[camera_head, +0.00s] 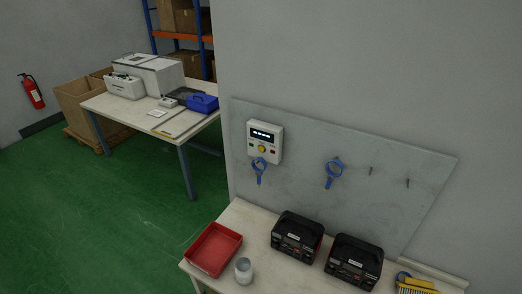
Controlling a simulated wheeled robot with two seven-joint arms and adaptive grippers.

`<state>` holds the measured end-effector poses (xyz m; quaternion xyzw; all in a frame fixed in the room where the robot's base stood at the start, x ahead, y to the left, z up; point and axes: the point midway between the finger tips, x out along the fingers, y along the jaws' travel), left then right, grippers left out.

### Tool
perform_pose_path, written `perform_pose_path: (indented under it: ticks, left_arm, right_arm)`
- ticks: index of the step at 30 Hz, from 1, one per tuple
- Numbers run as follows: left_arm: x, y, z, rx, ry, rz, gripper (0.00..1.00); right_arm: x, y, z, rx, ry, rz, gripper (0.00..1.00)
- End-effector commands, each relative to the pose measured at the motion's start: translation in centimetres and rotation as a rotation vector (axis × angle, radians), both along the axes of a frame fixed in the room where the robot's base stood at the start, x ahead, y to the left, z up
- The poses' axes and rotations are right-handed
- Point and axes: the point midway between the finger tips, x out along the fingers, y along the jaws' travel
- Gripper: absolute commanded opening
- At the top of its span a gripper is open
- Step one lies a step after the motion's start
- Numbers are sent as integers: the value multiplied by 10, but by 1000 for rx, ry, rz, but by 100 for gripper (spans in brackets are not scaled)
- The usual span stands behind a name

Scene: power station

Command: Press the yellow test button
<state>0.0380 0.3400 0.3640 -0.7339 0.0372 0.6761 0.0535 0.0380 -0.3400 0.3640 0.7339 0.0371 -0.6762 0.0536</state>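The yellow test button (262,149) is a small round yellow knob on the front of a white control box (277,132). The box is fixed to a grey wall panel (300,185) and has a dark display with light marks above the button. A red part shows at the box's lower right, and a small dark part at its lower left. A blue tool hangs just below the box. Neither of my grippers is in the head view.
Below the panel, a bench (241,222) holds a red tray (214,249), a grey cup (243,271), two black cases (297,236) and a yellow item (416,286). Another blue tool (334,173) hangs on the panel. A table (110,107) stands further back left. Green floor at left is open.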

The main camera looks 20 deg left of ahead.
Motion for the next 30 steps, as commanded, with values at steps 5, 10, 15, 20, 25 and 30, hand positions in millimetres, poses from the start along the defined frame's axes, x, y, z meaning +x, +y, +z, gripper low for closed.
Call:
perform_pose_path:
  ticks: [5, 10, 15, 20, 25, 30]
  left_arm:
    - [0, 0, 0, 0, 0, 0, 18]
    - [0, 0, 0, 0, 0, 0, 7]
    - [0, 0, 0, 0, 1, 0, 0]
    - [0, 0, 0, 0, 1, 0, 0]
    - [0, 0, 0, 0, 1, 0, 0]
    - [0, 0, 0, 0, 0, 0, 0]
  right_arm:
    - [0, 0, 0, 0, 0, 0, 36]
    - [0, 0, 0, 0, 0, 0, 36]
    - [0, 0, 0, 0, 0, 0, 36]
    - [0, 0, 0, 0, 0, 0, 36]
    - [0, 0, 0, 0, 0, 0, 36]
    - [0, 0, 0, 0, 0, 0, 36]
